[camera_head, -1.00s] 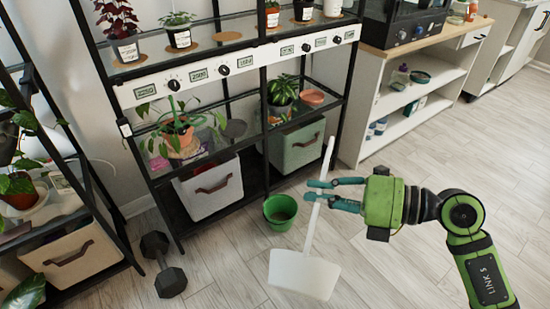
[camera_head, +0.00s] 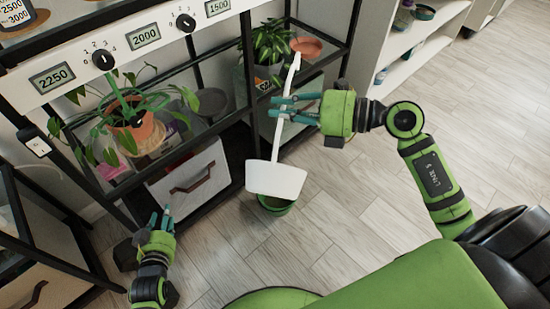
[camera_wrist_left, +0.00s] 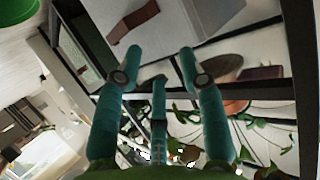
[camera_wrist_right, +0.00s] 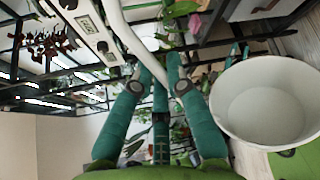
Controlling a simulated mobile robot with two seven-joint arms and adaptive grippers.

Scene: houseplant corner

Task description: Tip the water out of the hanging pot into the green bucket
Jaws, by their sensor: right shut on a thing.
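The white hanging pot (camera_head: 275,180) hangs from its long white hanger, which my right gripper (camera_head: 281,108) is shut on. The pot looks roughly upright. The right wrist view shows the pot (camera_wrist_right: 268,105) from above, with a pale round patch inside; I cannot tell the water level. The green bucket (camera_head: 277,206) stands on the floor, partly hidden behind the pot's lower edge in the head view. My left gripper (camera_head: 162,218) is low at the left, empty, its fingers apart in the left wrist view (camera_wrist_left: 160,52).
The black shelf rack stands close behind, with a potted plant (camera_head: 135,125), another plant (camera_head: 268,45) and a terracotta saucer (camera_head: 307,46) on its shelf. A white bin (camera_head: 190,180) is on the bottom level. The wooden floor at right is clear.

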